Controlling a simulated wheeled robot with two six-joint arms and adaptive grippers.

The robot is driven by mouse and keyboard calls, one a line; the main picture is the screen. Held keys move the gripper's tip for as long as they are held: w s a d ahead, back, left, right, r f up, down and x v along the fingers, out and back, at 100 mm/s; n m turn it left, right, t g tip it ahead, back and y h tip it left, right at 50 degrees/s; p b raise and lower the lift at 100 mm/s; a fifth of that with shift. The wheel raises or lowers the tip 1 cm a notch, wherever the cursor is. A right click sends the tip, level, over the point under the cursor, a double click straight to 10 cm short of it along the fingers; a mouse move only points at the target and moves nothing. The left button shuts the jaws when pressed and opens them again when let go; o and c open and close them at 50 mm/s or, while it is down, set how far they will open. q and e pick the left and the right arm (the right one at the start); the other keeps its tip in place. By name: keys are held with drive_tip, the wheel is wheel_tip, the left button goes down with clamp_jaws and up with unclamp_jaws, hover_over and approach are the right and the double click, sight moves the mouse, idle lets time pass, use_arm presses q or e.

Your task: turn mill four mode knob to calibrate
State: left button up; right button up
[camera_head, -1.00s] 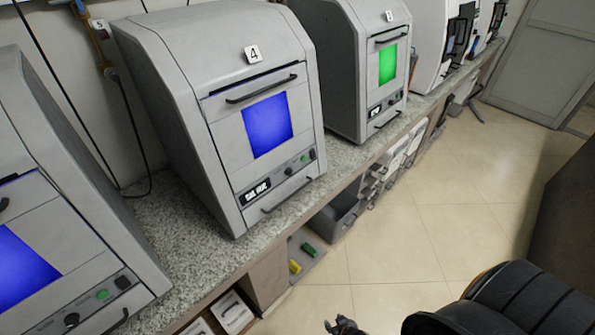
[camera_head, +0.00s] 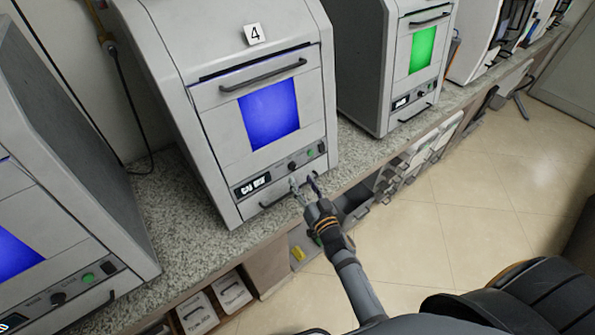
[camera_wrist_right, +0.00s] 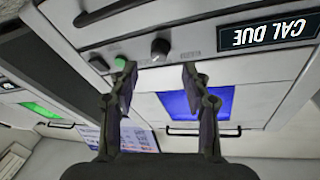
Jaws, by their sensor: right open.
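Mill four (camera_head: 225,130) is a grey cabinet with a "4" label (camera_head: 254,34), a blue-lit window and a display (camera_head: 253,185) reading "CAL DUE" in the right wrist view (camera_wrist_right: 275,33). Its dark round mode knob (camera_head: 291,166) sits on the lower front panel, between the display and a green button (camera_head: 310,153). My right gripper (camera_head: 303,184) is open, in front of the panel just below the knob. In the right wrist view, where the panel appears upside down, the knob (camera_wrist_right: 160,47) shows between and beyond the open fingertips (camera_wrist_right: 160,74); no contact shows. My left gripper is out of view.
A handle (camera_head: 265,203) lies under mill four's panel, and a longer handle (camera_head: 262,75) is above its window. Another mill with a green window (camera_head: 422,49) stands to the right, one with a blue window (camera_head: 15,255) to the left. Shelves with trays lie below the granite counter (camera_head: 195,220).

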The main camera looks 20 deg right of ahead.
sight(295, 169)
drive_tip(key=w, duration=0.4)
drive_tip(key=shift+w+a+f, duration=0.1)
drive_tip(key=shift+w+a, duration=0.2)
drive_tip(key=shift+w, duration=0.1)
clamp_jaws()
